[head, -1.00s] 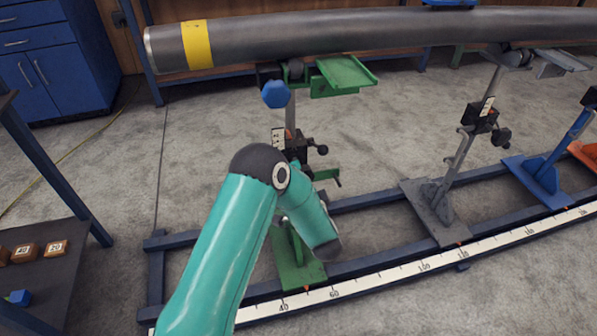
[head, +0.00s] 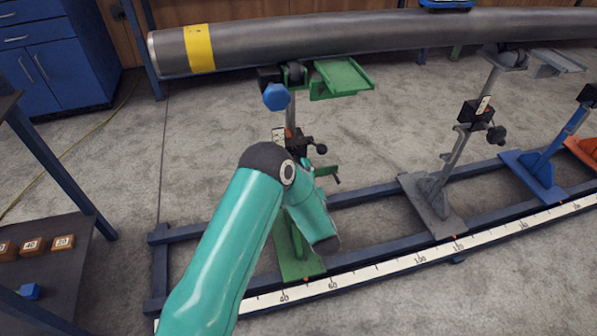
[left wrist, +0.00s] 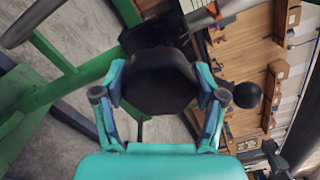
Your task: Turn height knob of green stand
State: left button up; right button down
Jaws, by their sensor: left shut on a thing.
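The green stand shows its foot (head: 297,258) on the floor frame and its upper bracket (head: 342,78) under the pipe (head: 300,40). My left forearm covers the stand's middle in the head view, and the left fingertips are hidden there. In the left wrist view my left gripper (left wrist: 160,92) is shut on a dark, many-sided knob (left wrist: 160,75), one finger on each side. Green stand parts (left wrist: 68,85) fill the left of that view. A black ball handle (left wrist: 247,95) is just right of the fingers. My right gripper is not in view.
A blue knob (head: 276,97) is beside the stand's top. A grey stand (head: 432,205) and a blue stand (head: 535,175) stand to the right. A white scale (head: 390,267) runs along the front rail. A dark table (head: 60,270) with small blocks is at left.

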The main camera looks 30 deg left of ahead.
pick_arm(q)
jog(key=shift+d+f+m, duration=0.3)
jog(key=o, duration=1)
jog(key=shift+w, duration=0.1)
jog(key=shift+o, duration=0.7)
jog(key=shift+a+r, duration=0.15)
jog(key=v, duration=1.2)
